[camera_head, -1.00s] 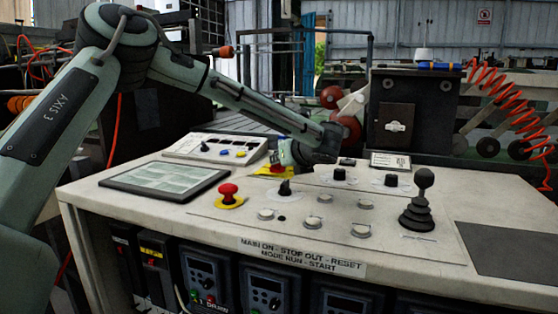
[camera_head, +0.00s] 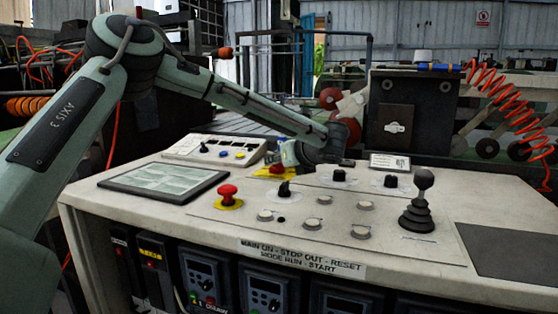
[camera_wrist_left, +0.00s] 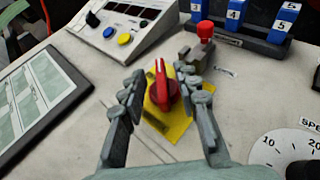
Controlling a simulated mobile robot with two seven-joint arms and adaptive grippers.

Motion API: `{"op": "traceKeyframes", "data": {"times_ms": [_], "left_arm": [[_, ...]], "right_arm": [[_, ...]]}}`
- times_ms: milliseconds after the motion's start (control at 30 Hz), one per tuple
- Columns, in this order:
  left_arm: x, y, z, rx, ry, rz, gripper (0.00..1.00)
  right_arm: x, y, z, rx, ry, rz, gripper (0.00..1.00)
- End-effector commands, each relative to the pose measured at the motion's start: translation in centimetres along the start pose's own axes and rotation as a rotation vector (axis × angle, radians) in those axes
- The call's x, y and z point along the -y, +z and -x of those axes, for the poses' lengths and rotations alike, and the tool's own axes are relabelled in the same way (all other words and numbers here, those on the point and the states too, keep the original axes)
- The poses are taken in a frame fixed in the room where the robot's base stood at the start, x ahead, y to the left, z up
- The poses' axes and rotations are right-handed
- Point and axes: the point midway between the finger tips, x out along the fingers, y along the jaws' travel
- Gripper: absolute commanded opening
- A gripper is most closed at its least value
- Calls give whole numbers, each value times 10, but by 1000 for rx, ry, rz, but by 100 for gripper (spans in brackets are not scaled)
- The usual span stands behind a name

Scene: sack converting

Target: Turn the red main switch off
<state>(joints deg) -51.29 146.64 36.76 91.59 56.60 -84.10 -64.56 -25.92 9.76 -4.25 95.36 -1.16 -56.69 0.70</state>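The red main switch (camera_wrist_left: 161,88) is a rotary knob on a yellow plate (camera_wrist_left: 168,128) in the left wrist view. Its handle points toward the top of that view, with a pale mark near its tip. My left gripper (camera_wrist_left: 165,88) is open, with one finger on each side of the knob; I cannot tell whether either finger touches it. In the head view my left gripper (camera_head: 288,153) is low over the back of the console, and the switch's yellow plate (camera_head: 264,174) shows partly below it. My right gripper is not in view.
A red mushroom button (camera_head: 228,191), a black selector (camera_head: 284,189) and a joystick (camera_head: 421,205) stand on the console (camera_head: 330,253). A small red button (camera_wrist_left: 205,31) and blue numbered blocks (camera_wrist_left: 234,14) are beyond the switch. A sloped button box (camera_head: 214,148) is at left.

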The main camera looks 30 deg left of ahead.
Motion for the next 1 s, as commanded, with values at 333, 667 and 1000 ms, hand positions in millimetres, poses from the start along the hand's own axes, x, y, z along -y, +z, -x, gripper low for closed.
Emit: {"op": "traceKeyframes", "data": {"times_ms": [333,667,1000], "left_arm": [[1,-1,24,-2,-4,-1,31],[1,-1,92,-2,-4,-1,31],[0,0,120,0,0,-1,31]], "right_arm": [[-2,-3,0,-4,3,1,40],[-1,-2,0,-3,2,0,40],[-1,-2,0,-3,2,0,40]]}}
